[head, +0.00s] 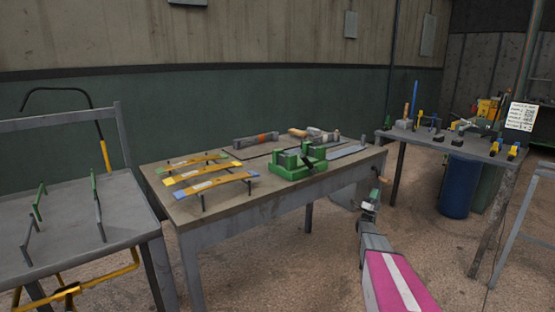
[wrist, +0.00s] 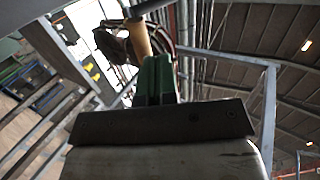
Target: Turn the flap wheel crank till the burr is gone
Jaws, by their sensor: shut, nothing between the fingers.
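My gripper (head: 375,194) is at the right end of the middle workbench, below the level of its top. In the wrist view, its green fingers (wrist: 154,80) are shut with nothing between them. A tan, wooden-looking crank handle (head: 384,180) sits just beyond the fingertips in the head view. In the wrist view the same handle (wrist: 138,38) stands past the fingertips, beside a dark, curved part. I cannot tell whether the fingers touch it. The flap wheel is not clearly visible, and no burr can be made out.
The middle workbench (head: 232,214) carries yellow and green leaf springs (head: 208,182), a green fixture (head: 298,163) and hand tools. A grey rack table (head: 70,254) stands at left. A tool-covered table (head: 440,142) and a blue barrel (head: 458,188) are at right.

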